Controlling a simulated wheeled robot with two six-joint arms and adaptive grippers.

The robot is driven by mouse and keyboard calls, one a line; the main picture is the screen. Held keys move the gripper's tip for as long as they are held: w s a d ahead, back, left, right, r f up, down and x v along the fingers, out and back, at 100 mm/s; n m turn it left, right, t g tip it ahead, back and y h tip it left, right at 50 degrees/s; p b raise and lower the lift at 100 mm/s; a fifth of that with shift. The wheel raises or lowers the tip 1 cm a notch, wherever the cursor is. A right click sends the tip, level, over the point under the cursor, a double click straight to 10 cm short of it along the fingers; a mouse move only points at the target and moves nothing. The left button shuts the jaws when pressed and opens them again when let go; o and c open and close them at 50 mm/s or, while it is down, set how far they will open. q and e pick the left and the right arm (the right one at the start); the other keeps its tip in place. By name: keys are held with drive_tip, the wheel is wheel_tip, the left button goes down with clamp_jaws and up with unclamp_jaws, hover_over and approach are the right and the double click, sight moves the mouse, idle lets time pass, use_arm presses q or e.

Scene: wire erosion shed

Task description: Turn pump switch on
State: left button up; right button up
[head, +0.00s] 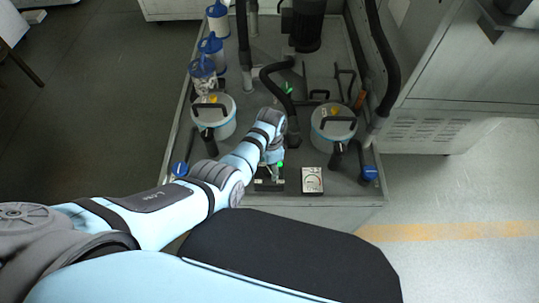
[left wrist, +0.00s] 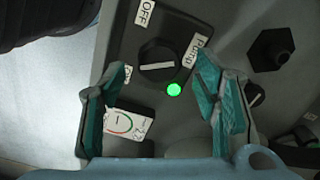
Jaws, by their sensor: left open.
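The pump switch (left wrist: 158,64) is a round black knob with a white bar, on a dark plate. The bar lies nearly level in the left wrist view, its left end towards a small white label (left wrist: 127,73) partly hidden by a finger. The OFF label (left wrist: 145,13) is above the knob and the Pump label (left wrist: 195,50) is right of it. A lamp (left wrist: 174,89) beside the knob glows green. My left gripper (left wrist: 161,77) is open, its teal-padded fingers apart and just below the knob's two sides. Contact cannot be told. My right gripper is not in view.
A white gauge (head: 312,181) sits right of the switch. Two lidded pots (head: 213,117) (head: 333,128), black hoses (head: 388,65) and blue-topped filters (head: 219,22) fill the tray behind. A grey machine cabinet (head: 470,75) stands at the right.

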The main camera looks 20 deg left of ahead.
sight(270, 170)
use_arm(q)
wheel_tip(270, 170, up, 10)
drive_tip(key=shift+r, duration=0.2)
drive_tip(key=shift+s+a, duration=0.1)
drive_tip(key=shift+s, duration=0.05)
